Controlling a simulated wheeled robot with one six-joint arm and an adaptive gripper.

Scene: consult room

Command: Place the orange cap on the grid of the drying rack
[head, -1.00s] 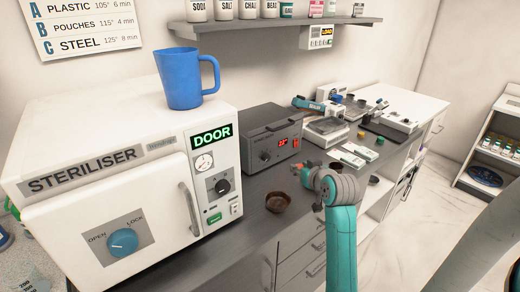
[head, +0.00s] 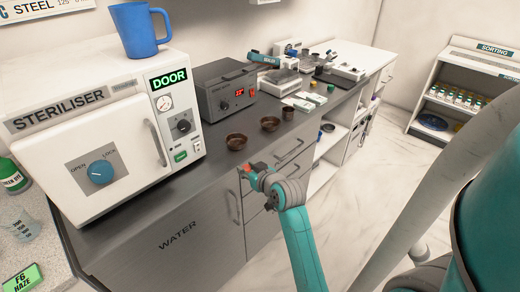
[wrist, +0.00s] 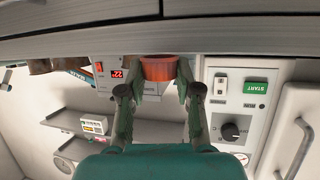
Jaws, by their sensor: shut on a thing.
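The orange cap (wrist: 158,68) is held between the two fingertips of my gripper (wrist: 155,88) in the wrist view, with its ribbed side showing. In the head view, my gripper (head: 248,171) is in front of the counter edge, below the brown bowls, and a small orange-red patch of the cap (head: 248,167) shows at its tip. I cannot make out a drying rack with a grid in either view.
The grey counter (head: 215,165) carries brown bowls (head: 236,142), a grey box with a red display (head: 224,90) and a white steriliser (head: 75,125). A blue jug (head: 138,32) stands on the steriliser. A sorting shelf (head: 470,85) stands at the right. Open floor lies between.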

